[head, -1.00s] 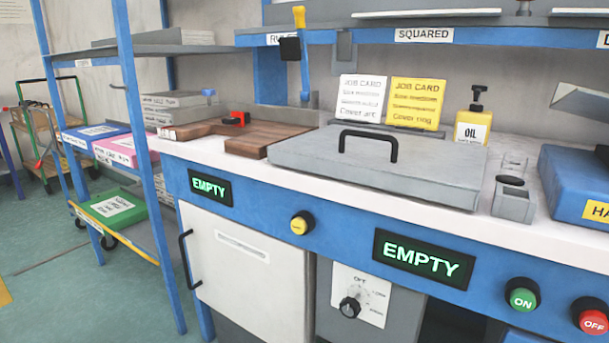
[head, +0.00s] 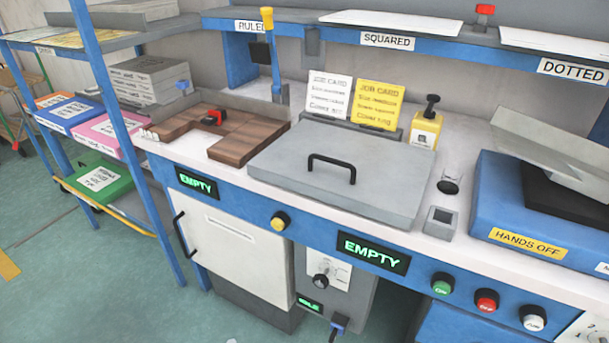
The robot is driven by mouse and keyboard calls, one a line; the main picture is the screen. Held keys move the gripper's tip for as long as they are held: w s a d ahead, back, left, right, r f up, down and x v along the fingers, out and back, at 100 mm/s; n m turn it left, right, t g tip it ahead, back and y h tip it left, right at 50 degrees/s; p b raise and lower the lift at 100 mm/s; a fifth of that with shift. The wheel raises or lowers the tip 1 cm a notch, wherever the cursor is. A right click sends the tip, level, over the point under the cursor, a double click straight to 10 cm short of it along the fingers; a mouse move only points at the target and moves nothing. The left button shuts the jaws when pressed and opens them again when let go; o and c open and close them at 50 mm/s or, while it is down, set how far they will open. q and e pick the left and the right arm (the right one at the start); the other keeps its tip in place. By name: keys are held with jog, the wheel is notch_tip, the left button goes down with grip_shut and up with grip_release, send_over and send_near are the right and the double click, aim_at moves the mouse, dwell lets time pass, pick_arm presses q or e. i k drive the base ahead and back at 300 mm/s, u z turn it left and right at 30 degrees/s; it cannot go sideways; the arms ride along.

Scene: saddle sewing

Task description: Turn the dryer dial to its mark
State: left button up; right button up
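The dryer dial (head: 321,281) is a dark round knob with a light pointer line. It sits on a white dial plate (head: 338,270) with small printed marks, on the front of a grey box (head: 352,297) under the bench. The print is too small to read from here, and I cannot tell which mark the knob points at. A small green-lit display (head: 310,304) sits below the dial and seems to read IDLE. Neither of my grippers shows in the head view.
The blue bench front (head: 240,207) carries two EMPTY displays (head: 373,252) and several buttons. A white cabinet door (head: 232,248) is left of the dryer. A grey lid with a black handle (head: 345,175) lies on the bench top. Green floor (head: 120,270) is clear at the lower left.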

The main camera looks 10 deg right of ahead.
aim_at(320, 280)
jog(key=u, duration=1.85)
jog(key=i, duration=1.5)
jog(key=z, duration=3.05)
